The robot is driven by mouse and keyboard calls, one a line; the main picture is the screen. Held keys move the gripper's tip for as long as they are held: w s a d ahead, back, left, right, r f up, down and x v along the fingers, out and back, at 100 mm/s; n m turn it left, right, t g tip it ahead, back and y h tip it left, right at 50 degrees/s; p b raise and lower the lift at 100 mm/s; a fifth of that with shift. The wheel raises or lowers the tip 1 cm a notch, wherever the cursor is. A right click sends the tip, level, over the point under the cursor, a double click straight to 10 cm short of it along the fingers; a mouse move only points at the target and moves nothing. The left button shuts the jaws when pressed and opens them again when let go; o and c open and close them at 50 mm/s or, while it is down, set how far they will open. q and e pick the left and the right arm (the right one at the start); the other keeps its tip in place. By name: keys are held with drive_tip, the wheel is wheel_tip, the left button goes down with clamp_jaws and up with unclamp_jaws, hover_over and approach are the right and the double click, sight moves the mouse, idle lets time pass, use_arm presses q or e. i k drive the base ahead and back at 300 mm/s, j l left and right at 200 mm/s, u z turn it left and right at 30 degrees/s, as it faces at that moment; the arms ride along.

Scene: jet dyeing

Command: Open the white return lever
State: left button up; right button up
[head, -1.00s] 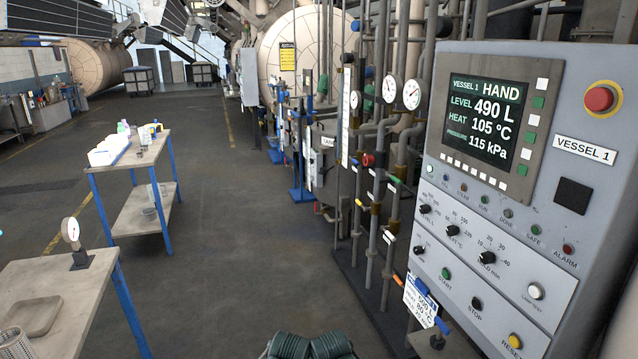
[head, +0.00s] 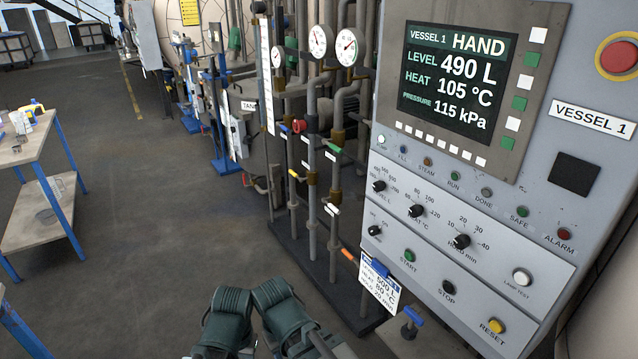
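Several small coloured handles and white pieces sit on the vertical pipes left of the control panel. A white handle-like piece (head: 333,209) is on the lower part of the front pipe, below a brass-coloured fitting. Smaller white pieces (head: 330,155) are higher up, beside a green handle (head: 336,149); I cannot tell whether these are levers or tags. No label marks which is the return lever, and its position cannot be read.
The Vessel 1 panel (head: 480,190) fills the right side, reading HAND, 490 L, 105 °C, 115 kPa. A yellow handle (head: 293,173), an orange handle (head: 348,254) and a blue handle (head: 413,315) are nearby. The floor (head: 160,220) between pipes and the blue-legged table (head: 40,210) is clear.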

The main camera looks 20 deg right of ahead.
sight(334, 209)
drive_tip(key=i+j+z, duration=0.25)
drive_tip(key=i+z, duration=0.2)
drive_tip(key=i+j+z, duration=0.45)
drive_tip(key=i, duration=0.1)
